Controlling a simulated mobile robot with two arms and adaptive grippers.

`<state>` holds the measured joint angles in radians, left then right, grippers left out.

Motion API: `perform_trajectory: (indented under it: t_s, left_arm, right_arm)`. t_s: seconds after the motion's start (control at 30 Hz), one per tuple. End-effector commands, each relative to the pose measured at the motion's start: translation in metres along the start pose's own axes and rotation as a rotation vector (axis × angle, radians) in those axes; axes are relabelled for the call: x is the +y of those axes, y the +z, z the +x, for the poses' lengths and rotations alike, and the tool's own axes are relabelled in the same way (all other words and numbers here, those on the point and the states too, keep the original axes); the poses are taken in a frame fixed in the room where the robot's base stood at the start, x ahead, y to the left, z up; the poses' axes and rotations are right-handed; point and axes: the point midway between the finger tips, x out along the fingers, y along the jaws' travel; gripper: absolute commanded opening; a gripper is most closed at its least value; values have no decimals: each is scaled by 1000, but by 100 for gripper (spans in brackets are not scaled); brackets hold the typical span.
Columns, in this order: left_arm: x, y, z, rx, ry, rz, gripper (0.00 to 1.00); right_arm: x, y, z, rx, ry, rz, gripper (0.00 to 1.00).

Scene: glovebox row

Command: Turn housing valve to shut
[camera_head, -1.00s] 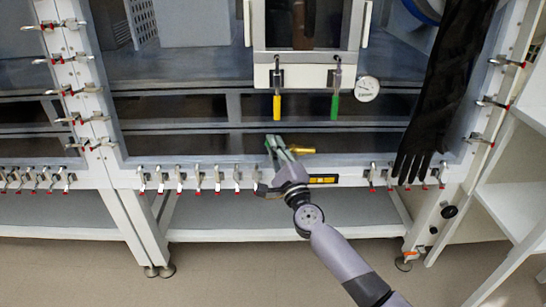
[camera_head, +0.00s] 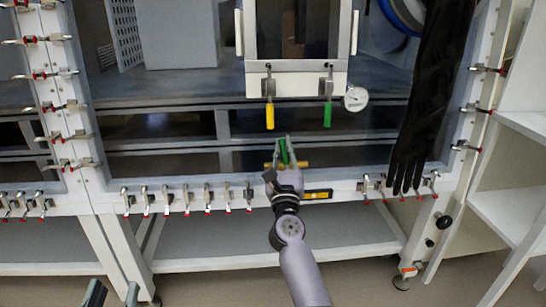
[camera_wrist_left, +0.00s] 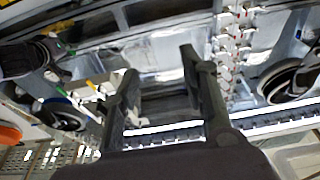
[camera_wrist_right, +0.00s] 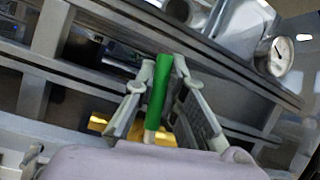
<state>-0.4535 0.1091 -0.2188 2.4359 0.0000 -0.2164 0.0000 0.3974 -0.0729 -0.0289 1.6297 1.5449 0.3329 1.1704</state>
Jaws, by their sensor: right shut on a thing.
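The housing valve has a brass body (camera_head: 271,166) low on the front of the enclosure and a green lever (camera_head: 284,151). My right gripper (camera_head: 283,143) is shut on this lever, which points up across the horizontal brass body. In the right wrist view the green lever (camera_wrist_right: 157,92) stands between the two fingers (camera_wrist_right: 165,68), with the brass body (camera_wrist_right: 100,122) behind them. My left gripper (camera_head: 112,294) shows only its fingertips at the bottom left of the head view. In the left wrist view its fingers (camera_wrist_left: 158,64) are apart with nothing between them.
Above are a yellow handle (camera_head: 269,116), another green handle (camera_head: 327,114) and a round gauge (camera_head: 355,98). A black glove (camera_head: 420,140) hangs at right. Several red-tipped clamps (camera_head: 187,200) line the lower frame. White shelves (camera_head: 510,200) stand at far right.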

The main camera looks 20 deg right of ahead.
Motion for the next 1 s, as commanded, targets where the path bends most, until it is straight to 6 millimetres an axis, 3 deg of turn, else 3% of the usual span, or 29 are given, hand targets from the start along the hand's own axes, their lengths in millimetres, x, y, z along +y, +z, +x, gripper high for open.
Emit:
perform_trajectory:
  t_s: [0.4, 0.9, 0.93, 1.0]
  left_arm:
    - [4, -26, 0, 147, 8, -5, 40]
    - [4, -29, -1, 160, 9, -5, 40]
    - [4, -28, -1, 160, 9, -5, 40]
    - [4, -28, -1, 160, 9, -5, 40]
  right_arm:
    - [-15, -6, 3, 37, -78, 146, 0]
    - [-17, -7, 4, 41, -87, 162, 0]
    - [-17, -7, 4, 41, -87, 162, 12]
    - [-17, -7, 4, 41, -87, 161, 16]
